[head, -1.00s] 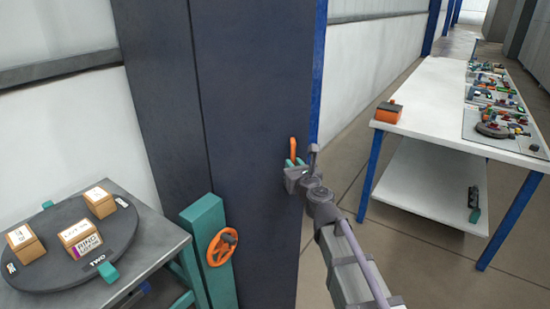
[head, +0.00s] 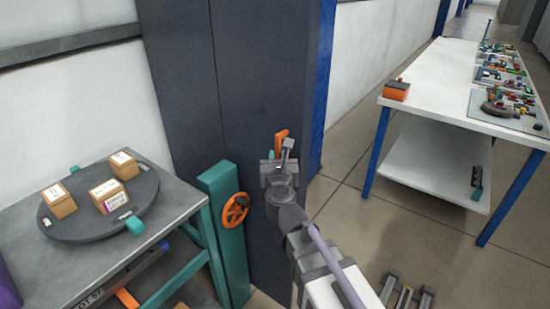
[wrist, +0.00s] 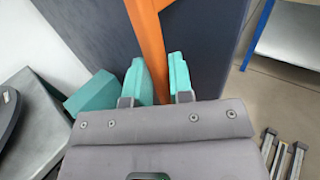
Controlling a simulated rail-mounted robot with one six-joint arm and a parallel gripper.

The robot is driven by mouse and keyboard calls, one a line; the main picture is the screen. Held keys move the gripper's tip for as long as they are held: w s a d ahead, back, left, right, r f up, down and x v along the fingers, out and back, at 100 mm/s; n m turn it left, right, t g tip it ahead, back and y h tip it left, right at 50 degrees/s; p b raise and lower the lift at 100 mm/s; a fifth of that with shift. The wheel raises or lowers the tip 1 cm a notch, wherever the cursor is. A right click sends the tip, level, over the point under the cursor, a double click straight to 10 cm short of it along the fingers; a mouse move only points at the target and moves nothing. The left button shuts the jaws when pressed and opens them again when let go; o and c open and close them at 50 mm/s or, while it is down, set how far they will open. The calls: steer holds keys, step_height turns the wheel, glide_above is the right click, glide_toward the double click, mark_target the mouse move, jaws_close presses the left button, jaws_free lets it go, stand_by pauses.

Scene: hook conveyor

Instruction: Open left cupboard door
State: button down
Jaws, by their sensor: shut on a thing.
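The cupboard (head: 262,70) is a tall dark blue-grey cabinet in the middle of the head view. An orange bar handle (head: 281,137) stands upright near the right edge of its front panel. In the wrist view the handle (wrist: 148,35) runs down between the teal fingers. My gripper (head: 276,158) is shut on the handle; its fingers also show in the wrist view (wrist: 160,78). The lower end of the handle is hidden by the gripper. A narrow dark strip shows right of the panel edge; I cannot tell how far the door is ajar.
A teal post with an orange handwheel (head: 235,210) stands close in front of the cupboard at left. A grey table (head: 60,265) holds a turntable (head: 85,226) with boxes. A white workbench (head: 440,90) stands at right. Open floor lies between cupboard and bench.

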steer(key=shift+w+a, duration=0.15)
steer(key=shift+a, duration=0.1)
steer(key=c, duration=1.1)
jaws_free()
steer(key=shift+w+a+f, duration=0.1)
steer(key=shift+a, duration=0.05)
